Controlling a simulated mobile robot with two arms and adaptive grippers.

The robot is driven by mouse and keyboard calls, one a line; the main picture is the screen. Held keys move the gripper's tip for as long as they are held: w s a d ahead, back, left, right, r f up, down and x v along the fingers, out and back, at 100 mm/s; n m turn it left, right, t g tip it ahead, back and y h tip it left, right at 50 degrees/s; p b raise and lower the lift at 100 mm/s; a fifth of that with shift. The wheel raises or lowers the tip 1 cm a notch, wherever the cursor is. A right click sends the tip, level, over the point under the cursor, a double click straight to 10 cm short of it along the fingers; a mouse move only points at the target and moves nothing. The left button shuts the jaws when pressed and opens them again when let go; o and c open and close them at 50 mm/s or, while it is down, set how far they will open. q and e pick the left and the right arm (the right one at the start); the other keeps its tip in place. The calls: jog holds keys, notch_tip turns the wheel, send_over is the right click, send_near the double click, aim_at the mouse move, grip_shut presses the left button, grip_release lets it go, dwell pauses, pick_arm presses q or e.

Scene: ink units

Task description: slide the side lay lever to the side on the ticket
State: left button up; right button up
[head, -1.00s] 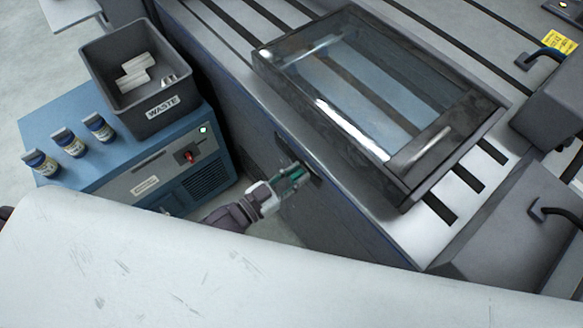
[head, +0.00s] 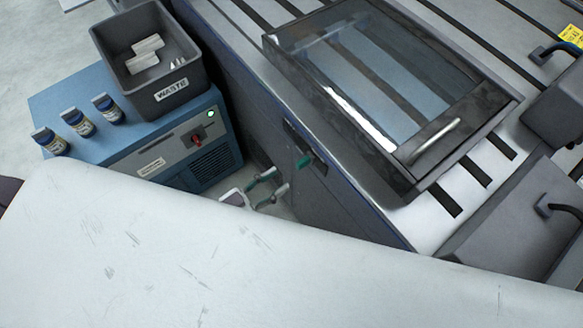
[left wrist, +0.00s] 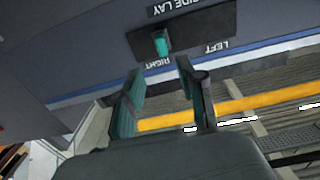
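The side lay lever (head: 304,161) is a small green knob on a dark plate on the side wall of the grey machine. In the left wrist view the knob (left wrist: 161,43) sits by the word RIGHT, away from LEFT; the lettering appears upside down under SIDE LAY. My left gripper (head: 272,183) is open and empty, apart from the lever, at its lower left. Its two green-padded fingers (left wrist: 160,70) are spread in the left wrist view, with the knob beyond the tips. My right gripper is not in view.
A blue unit (head: 160,145) with a grey WASTE bin (head: 188,88) and several small bottles (head: 77,122) stands left of the machine. A glass-topped guard (head: 440,165) lies on the machine bed. A pale surface (head: 200,260) fills the foreground.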

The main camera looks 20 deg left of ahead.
pick_arm(q)
jog(key=shift+v, duration=1.65)
jog(key=s+a+f+n+g+y, duration=0.1)
jog(key=a+f+g+y, duration=0.15)
jog(key=f, duration=0.55)
jog(key=s+a+f+n+g+y+p, duration=0.1)
jog(key=a+f+y, duration=0.25)
jog(key=f, duration=0.45)
jog(key=s+a+f+n+g+y, duration=0.15)
jog(key=a+f, duration=0.25)
jog(key=f, duration=0.4)
jog(key=s+f+n+g+y, duration=0.1)
jog(key=s+f+g, duration=0.3)
jog(key=s, duration=0.6)
jog(key=s+d+f+g+y+p, duration=0.1)
jog(key=s+f+g, duration=0.3)
jog(key=s+f, duration=0.5)
jog(key=shift+s+f+n+y, duration=0.35)
jog(key=shift+s+y, duration=0.2)
jog(key=shift+y, duration=0.2)
jog(key=shift+r, duration=0.1)
